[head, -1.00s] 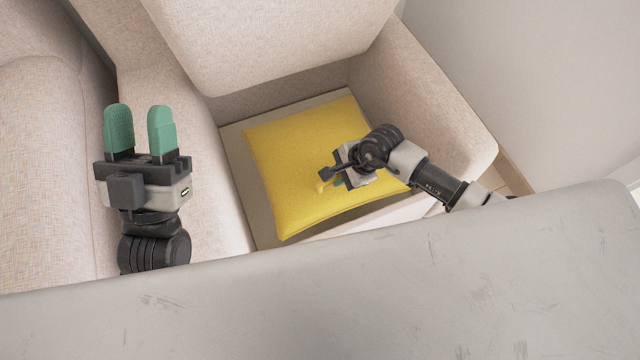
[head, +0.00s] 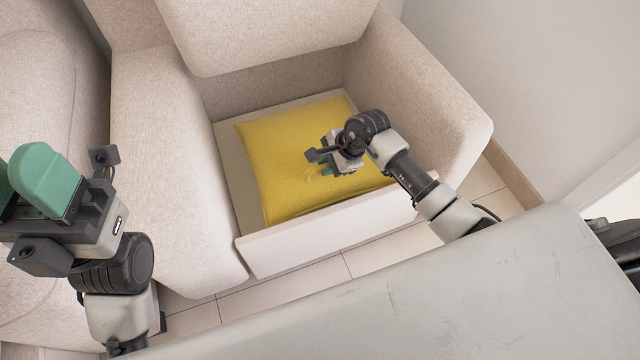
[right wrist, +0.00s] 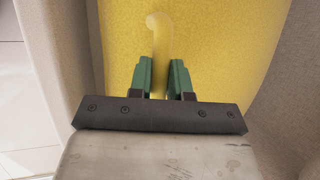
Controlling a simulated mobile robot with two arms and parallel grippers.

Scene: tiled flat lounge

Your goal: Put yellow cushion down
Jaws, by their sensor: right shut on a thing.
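The yellow cushion (head: 285,160) lies in the seat area of a beige armchair, on a flat seat base (head: 238,185). In the right wrist view the cushion (right wrist: 220,50) fills the middle, and a pale yellow loop or tab (right wrist: 158,45) stands out from it. My right gripper (head: 318,172) is over the cushion's right part. In the right wrist view its green fingers (right wrist: 165,78) are shut on the tab. My left gripper (head: 25,185) is at the left edge, away from the cushion; its fingers are partly cut off, so its opening is unclear.
The armchair's left arm (head: 165,170), right arm (head: 430,90) and backrest (head: 270,35) enclose the seat. A white front panel (head: 330,235) borders it. Tiled floor (head: 300,275) shows in front. Another beige seat (head: 35,90) is at far left.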

